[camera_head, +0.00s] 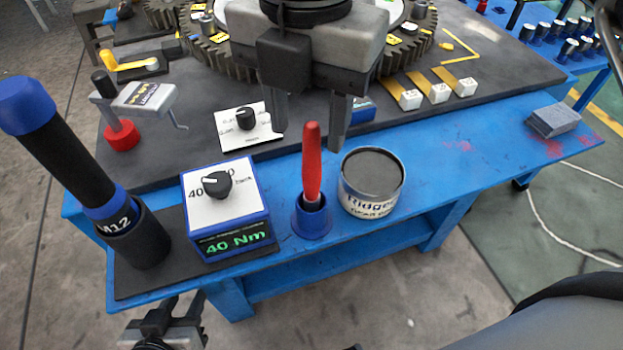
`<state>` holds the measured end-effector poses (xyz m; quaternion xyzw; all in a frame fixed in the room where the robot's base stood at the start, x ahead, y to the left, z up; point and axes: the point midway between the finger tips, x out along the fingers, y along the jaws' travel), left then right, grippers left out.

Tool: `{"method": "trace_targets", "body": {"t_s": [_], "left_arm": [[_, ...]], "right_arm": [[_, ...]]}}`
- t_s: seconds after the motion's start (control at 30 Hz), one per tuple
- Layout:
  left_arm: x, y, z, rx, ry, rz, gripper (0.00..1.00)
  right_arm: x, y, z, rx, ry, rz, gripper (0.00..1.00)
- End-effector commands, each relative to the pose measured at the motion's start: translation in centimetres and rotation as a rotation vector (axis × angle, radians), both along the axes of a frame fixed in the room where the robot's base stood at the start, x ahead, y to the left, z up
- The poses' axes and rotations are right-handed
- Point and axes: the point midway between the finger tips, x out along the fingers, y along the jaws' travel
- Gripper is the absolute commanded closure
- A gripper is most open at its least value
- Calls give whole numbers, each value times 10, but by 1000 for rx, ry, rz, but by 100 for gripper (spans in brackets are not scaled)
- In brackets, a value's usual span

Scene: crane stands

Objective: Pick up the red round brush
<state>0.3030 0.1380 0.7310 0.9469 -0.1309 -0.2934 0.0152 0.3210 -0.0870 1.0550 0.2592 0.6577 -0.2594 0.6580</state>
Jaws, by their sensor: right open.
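The red round brush (312,165) stands upright in a blue round holder (312,220) near the front of the blue bench. Its red handle shows; its lower end is hidden in the holder. My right gripper (309,138) is open, with its two fingers pointing down. In the picture the handle's top lies between the fingertips, with a gap on each side; I cannot tell the depth between them. My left gripper (172,325) is low at the bottom left, below the bench's front edge and partly cut off. Its jaw opening is unclear.
Right of the holder is an open round tin (371,185). Left are a blue 40 Nm box (225,215) and a black and blue M12 tool (80,150) in a dark holder. A large gear (215,55) lies behind. The bench right of the tin is clear up to a grey block (553,121).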

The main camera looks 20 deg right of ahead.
Motion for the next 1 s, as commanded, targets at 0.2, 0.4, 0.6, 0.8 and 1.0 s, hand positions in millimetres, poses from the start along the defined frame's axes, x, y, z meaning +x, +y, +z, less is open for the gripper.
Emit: {"method": "trace_targets", "body": {"t_s": [0.2,0.4,0.6,0.8,1.0], "left_arm": [[1,-1,-5,-10,0,2,64],[2,-1,-2,-12,-6,3,64],[2,-1,0,-13,-9,3,64],[2,-1,0,-12,-10,4,64],[2,-1,0,-12,-9,4,64]], "right_arm": [[-3,-4,-33,0,1,0,55],[-2,-3,-38,2,-1,-1,55],[-2,-3,-38,1,0,-1,77],[-2,-3,-38,2,-1,-1,100],[-2,-3,-36,2,-1,-1,100]]}}
